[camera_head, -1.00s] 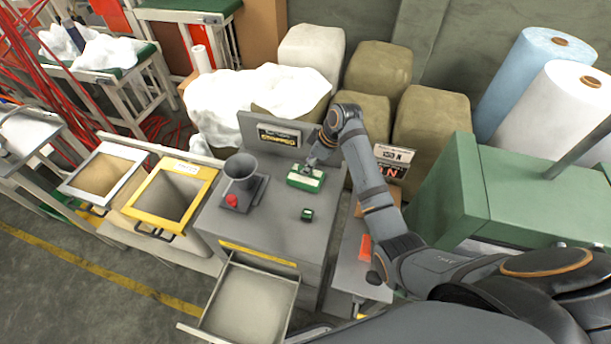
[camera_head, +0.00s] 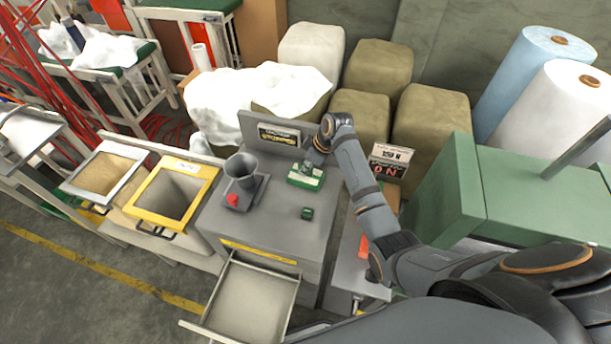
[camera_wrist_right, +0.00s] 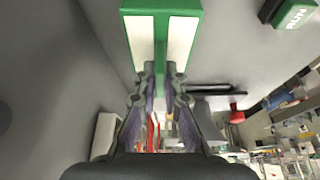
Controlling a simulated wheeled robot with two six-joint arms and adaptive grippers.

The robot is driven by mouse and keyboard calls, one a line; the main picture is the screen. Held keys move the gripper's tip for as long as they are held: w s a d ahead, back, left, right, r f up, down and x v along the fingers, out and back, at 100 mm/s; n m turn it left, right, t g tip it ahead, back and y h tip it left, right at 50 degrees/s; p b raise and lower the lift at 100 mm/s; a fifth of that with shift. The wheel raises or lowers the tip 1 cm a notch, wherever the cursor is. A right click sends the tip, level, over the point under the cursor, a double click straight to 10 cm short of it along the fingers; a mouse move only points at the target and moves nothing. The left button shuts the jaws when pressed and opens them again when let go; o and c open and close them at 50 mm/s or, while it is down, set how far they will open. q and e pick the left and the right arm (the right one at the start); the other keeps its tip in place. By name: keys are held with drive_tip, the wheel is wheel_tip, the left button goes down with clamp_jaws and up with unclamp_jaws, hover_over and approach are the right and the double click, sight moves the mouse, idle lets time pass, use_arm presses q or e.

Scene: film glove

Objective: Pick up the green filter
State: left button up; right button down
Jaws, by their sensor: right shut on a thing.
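The green filter (camera_head: 305,176), a green frame with pale panels, is at the back right of the grey machine top (camera_head: 265,212). It fills the top of the right wrist view (camera_wrist_right: 160,12). My right gripper (camera_head: 313,162) reaches it from above. In the wrist view its two fingers (camera_wrist_right: 161,88) are closed on the filter's green middle rib. I cannot tell whether the filter touches the surface or is just clear of it. My left gripper is not in view.
A small green RUN block (camera_head: 307,213) sits in front of the filter. A grey funnel (camera_head: 241,168) with a red knob (camera_head: 233,200) stands to its left. A sign plate (camera_head: 279,135) rises behind. An open drawer (camera_head: 250,300) juts out in front; a yellow-rimmed bin (camera_head: 172,190) stands at left.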

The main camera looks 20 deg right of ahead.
drive_tip(key=shift+r, duration=0.1)
wheel_tip(320, 180, up, 5)
drive_tip(key=p, duration=0.6)
drive_tip(key=shift+f, duration=0.2)
wheel_tip(320, 180, up, 4)
drive_tip(key=p, duration=0.7)
hover_over(314, 181)
drive_tip(key=s+d+r, duration=0.4)
drive_tip(key=s, duration=0.5)
drive_tip(key=shift+d+r, duration=0.15)
drive_tip(key=shift+d, duration=0.15)
